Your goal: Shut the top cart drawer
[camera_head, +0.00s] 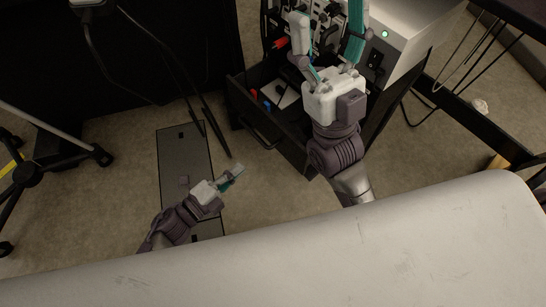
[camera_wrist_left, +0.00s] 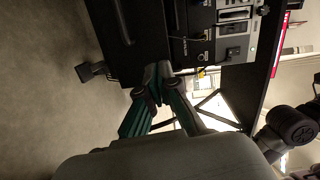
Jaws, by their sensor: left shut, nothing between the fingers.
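The black cart drawer (camera_head: 291,148) stands pulled out in the head view, with red and blue items and a pale flat item inside. Its bar handle (camera_head: 258,137) runs along the front. My left gripper (camera_head: 238,170) is shut and empty, in front of the drawer and apart from it, low on the left. Its closed fingers (camera_wrist_left: 158,72) also show in the left wrist view, with a dark cart front beyond. My right gripper (camera_head: 328,32) is open above the drawer's right part, fingers spread towards the equipment. It hides part of the drawer and cart.
A light grey box with a green light (camera_head: 405,38) stands on the cart at right. A stand with legs (camera_head: 62,152) is at left. A dark floor plate (camera_head: 180,160) lies below my left arm. A pale surface (camera_head: 300,260) fills the bottom.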

